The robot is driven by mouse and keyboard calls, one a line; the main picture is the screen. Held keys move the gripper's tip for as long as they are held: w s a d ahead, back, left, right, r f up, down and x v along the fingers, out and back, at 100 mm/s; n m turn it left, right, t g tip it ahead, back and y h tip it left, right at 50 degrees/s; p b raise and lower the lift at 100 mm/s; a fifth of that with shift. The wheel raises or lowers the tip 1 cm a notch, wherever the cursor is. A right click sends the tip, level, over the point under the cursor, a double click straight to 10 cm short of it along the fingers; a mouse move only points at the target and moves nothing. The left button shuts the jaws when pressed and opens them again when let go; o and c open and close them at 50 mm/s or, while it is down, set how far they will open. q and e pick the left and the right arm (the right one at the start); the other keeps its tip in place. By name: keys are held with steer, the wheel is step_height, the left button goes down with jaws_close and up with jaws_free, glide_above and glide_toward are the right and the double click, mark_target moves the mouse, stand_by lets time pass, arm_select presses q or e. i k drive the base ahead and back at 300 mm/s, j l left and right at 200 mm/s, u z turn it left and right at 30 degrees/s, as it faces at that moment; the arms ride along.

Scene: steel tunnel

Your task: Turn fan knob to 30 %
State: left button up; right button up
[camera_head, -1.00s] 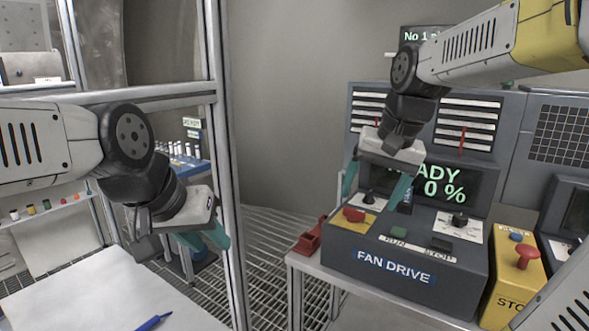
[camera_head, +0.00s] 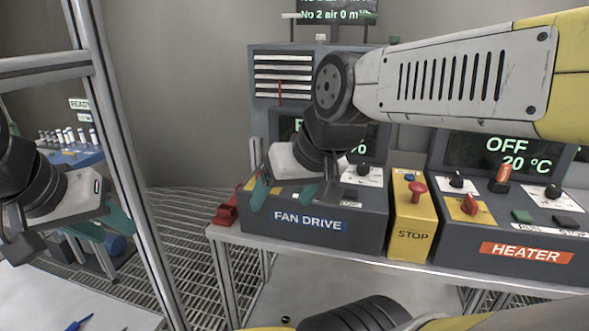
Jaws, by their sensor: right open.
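The grey fan drive console (camera_head: 345,228) stands on the bench with a blue FAN DRIVE label. A black knob (camera_head: 364,169) on a white plate shows at its right side. The console's left knob is hidden behind my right gripper. The green readout (camera_head: 354,143) is mostly covered by my arm, with a % sign visible. My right gripper (camera_head: 295,195) is open, its teal fingers pointing down over the left part of the console's sloping top; contact cannot be told. My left gripper (camera_head: 106,222) hangs at the far left, away from the console; its jaw gap is unclear.
A yellow STOP box (camera_head: 410,225) with a red button stands right of the console, then the heater console (camera_head: 540,215). A red object (camera_head: 226,208) lies at the left bench edge. A metal frame post (camera_head: 120,150) stands between my grippers.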

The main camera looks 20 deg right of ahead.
mark_target(363, 168)
steer(key=z, duration=1.3)
steer(key=i+j+z, duration=0.45)
steer(key=j, duration=0.2)
steer(key=i, duration=0.05)
